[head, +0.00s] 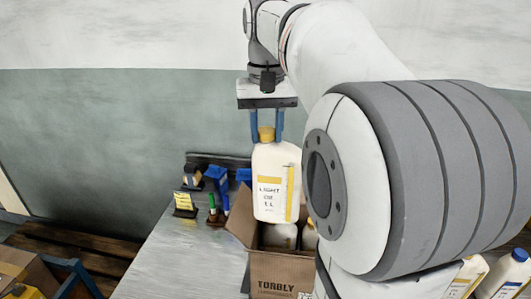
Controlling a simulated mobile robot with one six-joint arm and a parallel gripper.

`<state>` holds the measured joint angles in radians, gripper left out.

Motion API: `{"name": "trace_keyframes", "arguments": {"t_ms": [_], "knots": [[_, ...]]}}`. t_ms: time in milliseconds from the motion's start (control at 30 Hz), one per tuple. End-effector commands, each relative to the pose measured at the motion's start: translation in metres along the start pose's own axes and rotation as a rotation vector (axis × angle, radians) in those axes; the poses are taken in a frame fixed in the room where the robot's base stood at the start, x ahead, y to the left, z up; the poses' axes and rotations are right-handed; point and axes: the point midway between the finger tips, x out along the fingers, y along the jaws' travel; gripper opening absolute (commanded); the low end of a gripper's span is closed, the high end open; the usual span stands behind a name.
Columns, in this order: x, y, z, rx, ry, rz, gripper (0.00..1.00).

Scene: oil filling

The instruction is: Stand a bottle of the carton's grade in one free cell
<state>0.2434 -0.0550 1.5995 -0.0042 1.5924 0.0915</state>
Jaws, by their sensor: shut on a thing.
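My gripper (266,126) has two blue fingers and points down. It is shut on the yellow cap of a white bottle (265,210), which hangs upright. The held bottle's lower end overlaps the carton's opening in the picture. I cannot tell whether it is above the rim or inside. White bottles (280,237) show inside the carton. My arm hides the carton's right side, and its cells cannot be made out.
More bottles stand at the lower right, one with a blue cap (519,255). A dark rack with small tools and a yellow card (184,201) is at the bench's back left. The grey bench (185,255) is clear left of the carton.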

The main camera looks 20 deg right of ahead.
Motion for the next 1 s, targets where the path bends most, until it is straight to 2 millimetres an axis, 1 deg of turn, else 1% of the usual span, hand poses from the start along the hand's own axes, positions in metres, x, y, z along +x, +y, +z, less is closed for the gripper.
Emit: {"name": "trace_keyframes", "arguments": {"t_ms": [33, 200, 300, 400, 500, 767, 1000], "knots": [[0.006, 0.001, 0.000, 0.002, 0.002, 0.000, 0.00], [0.018, 0.001, 0.001, 0.003, 0.002, 0.000, 0.00], [0.034, 0.001, 0.000, 0.003, 0.002, 0.000, 0.00], [0.043, 0.001, 0.001, 0.003, 0.002, 0.000, 0.00], [0.056, 0.001, 0.001, 0.003, 0.003, 0.000, 0.00], [0.070, 0.001, 0.001, 0.002, 0.003, 0.000, 0.00], [0.099, 0.001, 0.001, 0.002, 0.002, 0.000, 0.00]]}}
